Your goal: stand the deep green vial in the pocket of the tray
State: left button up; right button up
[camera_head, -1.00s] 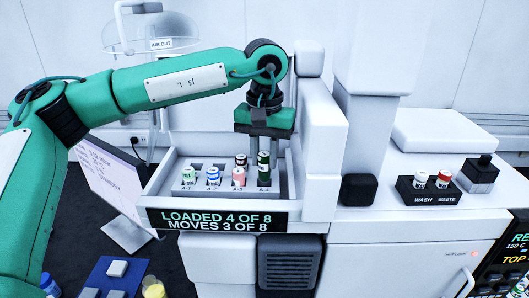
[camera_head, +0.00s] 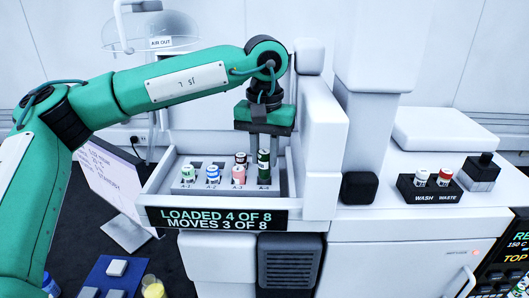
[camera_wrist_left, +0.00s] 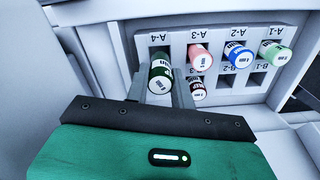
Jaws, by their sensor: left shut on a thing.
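The deep green vial (camera_head: 263,160) has a dark green cap and a white label. It also shows in the left wrist view (camera_wrist_left: 161,78). My left gripper (camera_head: 264,152), pointing down, is shut on it, with one finger on either side (camera_wrist_left: 160,88). The vial is at the A-4 place of the white pocket tray (camera_head: 205,188), at the right end of the front row. Its lower end is at the A-4 pocket; I cannot tell whether it rests on the bottom. My right gripper is not in view.
A pale green vial (camera_head: 189,173), a blue vial (camera_head: 213,173) and a pink vial (camera_head: 238,176) stand in A-1 to A-3. A dark-capped vial (camera_head: 241,159) stands behind the pink one. The drawer walls and a white housing (camera_head: 322,150) are close on the right.

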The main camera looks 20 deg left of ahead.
aim_at(264, 168)
pick_arm(q)
jog(key=shift+f, duration=0.1)
jog(key=shift+f, duration=0.15)
jog(key=shift+f+b, duration=0.6)
jog(key=shift+b, duration=0.05)
jog(key=shift+f+b, duration=0.3)
jog(key=shift+f, duration=0.1)
jog(key=shift+f, duration=0.15)
jog(key=shift+f+b, duration=0.55)
